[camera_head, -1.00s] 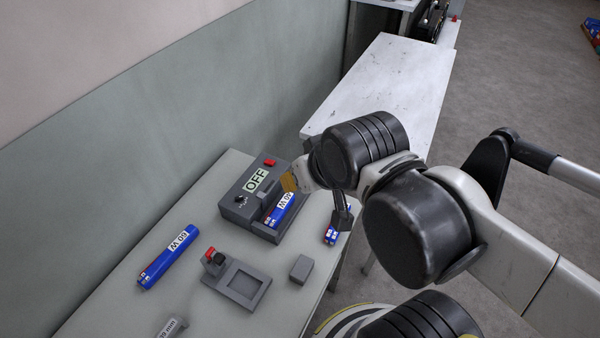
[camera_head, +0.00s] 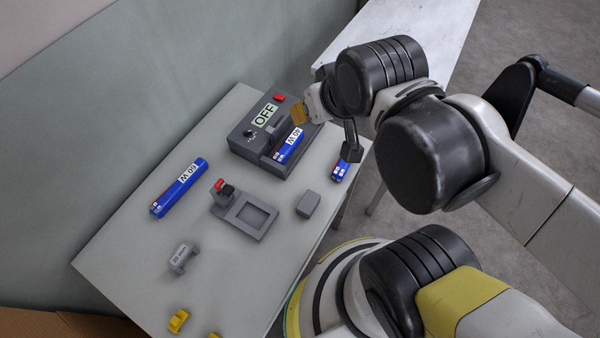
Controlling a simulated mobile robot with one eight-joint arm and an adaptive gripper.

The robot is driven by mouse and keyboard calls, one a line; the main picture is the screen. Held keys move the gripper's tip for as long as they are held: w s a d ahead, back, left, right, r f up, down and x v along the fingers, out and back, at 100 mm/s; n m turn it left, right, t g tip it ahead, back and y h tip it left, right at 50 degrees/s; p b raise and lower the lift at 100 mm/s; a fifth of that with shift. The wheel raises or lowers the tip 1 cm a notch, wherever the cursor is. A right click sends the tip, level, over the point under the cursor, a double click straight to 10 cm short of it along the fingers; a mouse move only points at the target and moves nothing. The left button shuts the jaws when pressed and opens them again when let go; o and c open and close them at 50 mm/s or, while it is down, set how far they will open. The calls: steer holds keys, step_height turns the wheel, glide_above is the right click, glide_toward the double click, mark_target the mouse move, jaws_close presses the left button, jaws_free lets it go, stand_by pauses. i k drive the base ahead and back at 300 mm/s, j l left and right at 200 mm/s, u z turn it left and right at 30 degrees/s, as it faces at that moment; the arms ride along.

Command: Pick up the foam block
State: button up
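A small plain grey block (camera_head: 308,204) stands on the grey table near its right edge; it looks like the foam block, though its material cannot be told. My gripper (camera_head: 327,134) is above the back right of the table, away from the block. A dark finger-like part hangs down on its right and a tan piece shows at its left end. My own arm partly hides the gripper, so its opening is unclear. Nothing touches the grey block.
A grey tray with a square recess (camera_head: 244,215) lies left of the block. A dark box marked OFF (camera_head: 246,144) holds a blue cylinder (camera_head: 288,146). Another blue cylinder (camera_head: 180,187), a grey clip (camera_head: 182,258) and yellow pieces (camera_head: 179,320) lie leftward and in front. A white table (camera_head: 400,30) stands behind.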

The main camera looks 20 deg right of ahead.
mark_target(306, 208)
steer(key=l+u, duration=0.45)
steer(key=k+l+u, duration=0.1)
steer(key=l+u, duration=0.35)
steer(key=k+l+u, duration=0.15)
steer(key=l+u, duration=0.3)
steer(key=k+l+u, duration=0.25)
steer(key=u, duration=0.2)
